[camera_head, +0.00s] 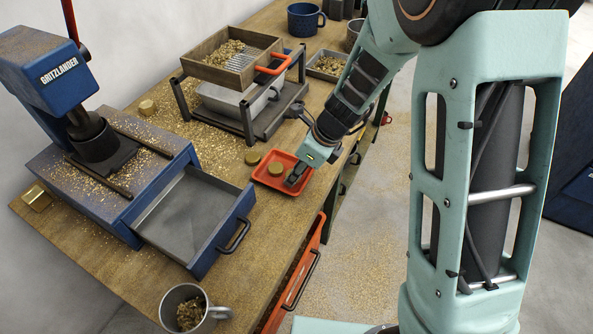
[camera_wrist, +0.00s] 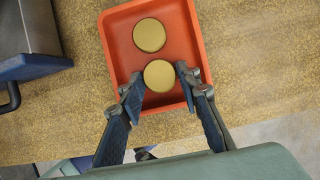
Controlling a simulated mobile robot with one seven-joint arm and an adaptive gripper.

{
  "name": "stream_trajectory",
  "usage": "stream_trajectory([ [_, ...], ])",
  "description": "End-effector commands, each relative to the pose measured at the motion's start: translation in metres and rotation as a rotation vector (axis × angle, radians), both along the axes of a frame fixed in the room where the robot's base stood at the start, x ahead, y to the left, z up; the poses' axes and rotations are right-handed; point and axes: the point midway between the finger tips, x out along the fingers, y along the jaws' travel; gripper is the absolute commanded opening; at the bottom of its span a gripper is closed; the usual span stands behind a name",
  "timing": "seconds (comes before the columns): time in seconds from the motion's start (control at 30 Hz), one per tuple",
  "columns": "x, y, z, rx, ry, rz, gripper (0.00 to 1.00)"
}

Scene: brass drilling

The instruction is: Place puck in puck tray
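The red-orange puck tray (camera_head: 272,184) lies on the bench near its right edge. In the wrist view the tray (camera_wrist: 118,38) holds two round brass pucks. One puck (camera_wrist: 149,35) lies toward the far side, clear of my fingers. The other puck (camera_wrist: 160,76) lies between my fingertips and looks as large as the first, so both seem to rest on the tray floor. My gripper (camera_wrist: 159,80) is open around this near puck, with a narrow gap on each side. In the head view my gripper (camera_head: 293,181) is low over the tray's right part.
A brass puck (camera_head: 252,158) lies on the bench just beyond the tray, another (camera_head: 147,107) farther left. The blue press (camera_head: 95,170) has an open drawer (camera_head: 190,215). A sieve rack (camera_head: 240,115) stands behind; a mug (camera_head: 187,312) is at the front.

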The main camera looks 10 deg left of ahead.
Motion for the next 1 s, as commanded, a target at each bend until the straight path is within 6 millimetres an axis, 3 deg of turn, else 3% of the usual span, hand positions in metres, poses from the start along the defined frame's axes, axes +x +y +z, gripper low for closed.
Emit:
stream_trajectory([
  [0.1,0.0,0.0,0.0,0.0,0.0,0.0,0.46],
  [0.47,0.0,0.0,0.005,0.0,0.0,0.001,0.46],
  [1.0,-0.012,-0.036,0.099,0.001,-0.003,0.0,0.46],
])
